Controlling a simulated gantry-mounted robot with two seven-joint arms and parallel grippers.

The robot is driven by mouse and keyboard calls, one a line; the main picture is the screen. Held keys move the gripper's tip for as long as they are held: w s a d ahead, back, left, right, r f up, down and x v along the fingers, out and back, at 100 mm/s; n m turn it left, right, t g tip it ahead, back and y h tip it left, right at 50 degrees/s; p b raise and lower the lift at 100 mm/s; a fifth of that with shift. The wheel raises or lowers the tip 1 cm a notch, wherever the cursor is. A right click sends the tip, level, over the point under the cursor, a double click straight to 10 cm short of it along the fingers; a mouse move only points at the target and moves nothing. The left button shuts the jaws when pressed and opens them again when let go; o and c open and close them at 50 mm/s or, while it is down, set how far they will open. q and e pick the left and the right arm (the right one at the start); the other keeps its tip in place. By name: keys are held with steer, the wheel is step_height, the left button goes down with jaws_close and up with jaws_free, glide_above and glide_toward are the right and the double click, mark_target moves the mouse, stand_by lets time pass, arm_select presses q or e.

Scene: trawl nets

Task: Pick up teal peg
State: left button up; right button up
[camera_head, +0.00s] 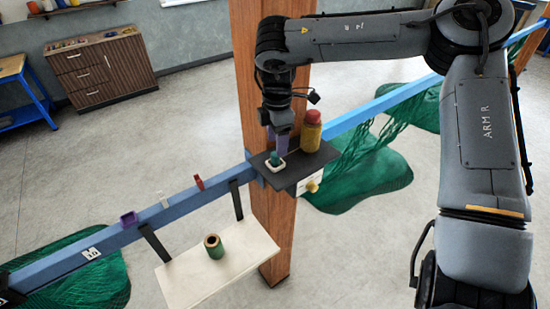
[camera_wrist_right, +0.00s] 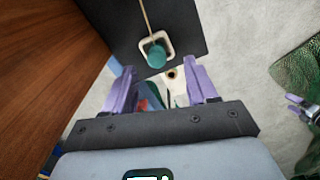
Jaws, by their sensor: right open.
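The teal peg (camera_head: 274,158) stands in a small white square holder (camera_head: 277,168) on a black shelf (camera_head: 305,163) fixed by the wooden post. In the right wrist view the teal peg (camera_wrist_right: 157,56) shows from above, inside the white square frame (camera_wrist_right: 168,44). My right gripper (camera_head: 278,140) is just above and beside the peg. Its purple fingers (camera_wrist_right: 160,84) are spread, with nothing held between them. The peg lies just beyond the fingertips in the wrist view. Whether a finger touches it cannot be told.
A red-topped yellow bottle (camera_head: 312,131) stands on the black shelf, close to the right gripper. The wooden post (camera_head: 275,220) rises behind the shelf. A white shelf (camera_head: 200,272) with a green spool (camera_head: 214,246) hangs lower left. Green netting (camera_head: 365,180) lies right.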

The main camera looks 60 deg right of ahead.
mark_target(275, 160)
steer(key=shift+w+f+p, duration=0.1)
steer(key=shift+f+p, duration=0.3)
steer(key=shift+f, duration=0.25)
step_height(275, 160, down, 3)
steer(key=shift+w+f+p, duration=0.1)
steer(key=shift+w+p, duration=0.05)
steer(key=shift+p, duration=0.4)
steer(key=shift+f, duration=0.35)
steer(key=shift+d, duration=0.1)
jaws_close()
